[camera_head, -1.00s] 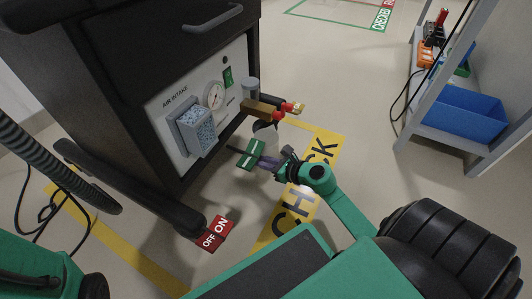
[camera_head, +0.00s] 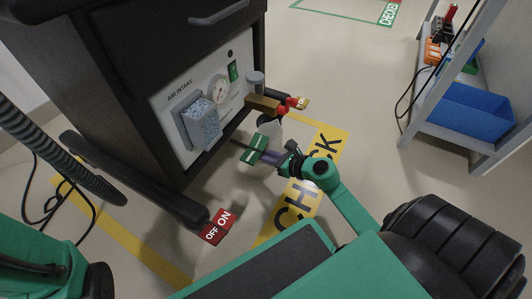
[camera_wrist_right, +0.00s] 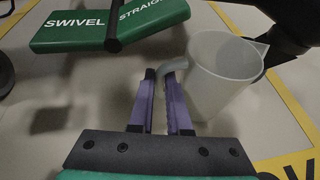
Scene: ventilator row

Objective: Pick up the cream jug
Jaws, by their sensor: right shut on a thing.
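The cream jug (camera_wrist_right: 222,75) is a pale, translucent open-topped jug with a handle on its left side, in the right wrist view. My right gripper (camera_wrist_right: 166,76) has its purple fingers close together at the handle, shut on it. The fingertips partly hide the handle. In the head view, my right gripper (camera_head: 272,158) is low beside the cart, and only a whitish part of the jug (camera_head: 270,128) shows behind the green pedal. I cannot tell whether the jug touches the floor. My left gripper is out of view.
The green SWIVEL/STRAIGHT pedal (camera_wrist_right: 105,24) is close beside the jug. A shelf with a blue bin (camera_head: 468,110) stands at right. Floor between cart and shelf is clear.

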